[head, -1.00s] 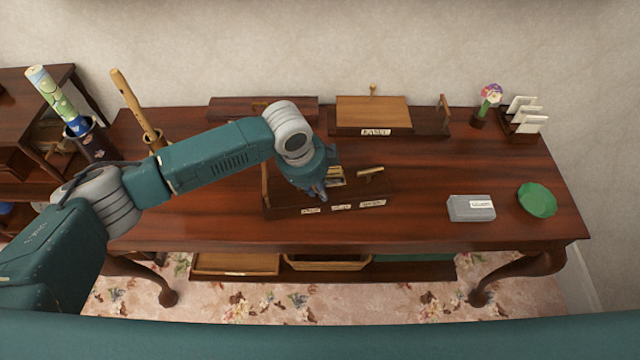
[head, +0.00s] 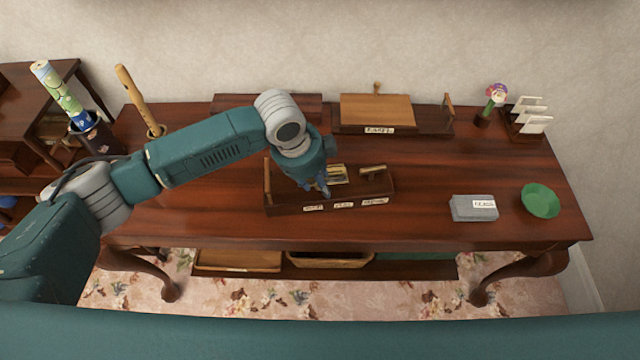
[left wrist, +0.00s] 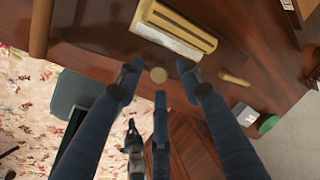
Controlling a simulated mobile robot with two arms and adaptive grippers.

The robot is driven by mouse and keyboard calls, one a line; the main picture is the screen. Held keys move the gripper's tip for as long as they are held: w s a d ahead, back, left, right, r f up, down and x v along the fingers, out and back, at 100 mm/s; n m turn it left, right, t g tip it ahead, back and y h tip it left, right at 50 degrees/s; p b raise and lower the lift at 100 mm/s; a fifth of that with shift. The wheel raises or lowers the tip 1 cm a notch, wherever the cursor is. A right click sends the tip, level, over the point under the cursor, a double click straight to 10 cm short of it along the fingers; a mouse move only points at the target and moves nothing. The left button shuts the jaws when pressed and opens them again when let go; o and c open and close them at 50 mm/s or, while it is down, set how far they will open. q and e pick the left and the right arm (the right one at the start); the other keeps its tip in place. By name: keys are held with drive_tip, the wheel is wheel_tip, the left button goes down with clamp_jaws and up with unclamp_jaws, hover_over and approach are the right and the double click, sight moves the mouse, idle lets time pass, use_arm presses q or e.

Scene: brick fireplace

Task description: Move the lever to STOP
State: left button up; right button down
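A dark wooden box (head: 290,209) with three small white labels on its front sits mid-table; the lettering is too small to read surely. A short wooden handle (head: 373,169) stands at its right part; a similar handle shows in the left wrist view (left wrist: 233,79). A round wooden knob (left wrist: 158,74) lies between my left gripper's spread fingertips, with no clear contact; I cannot tell whether it is the lever's end. My left gripper (head: 322,187) is open, pointing down over the middle of the box, hiding part of it.
A pale ribbed piece (left wrist: 175,28) is close by the fingers. Behind are a wooden box with a labelled lid (head: 375,110) and a flute (head: 138,100). A grey box (head: 474,208) and green bowl (head: 541,201) stand right. The table between is clear.

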use_arm(q)
drive_tip(key=v, duration=0.9)
drive_tip(key=shift+a, duration=0.1)
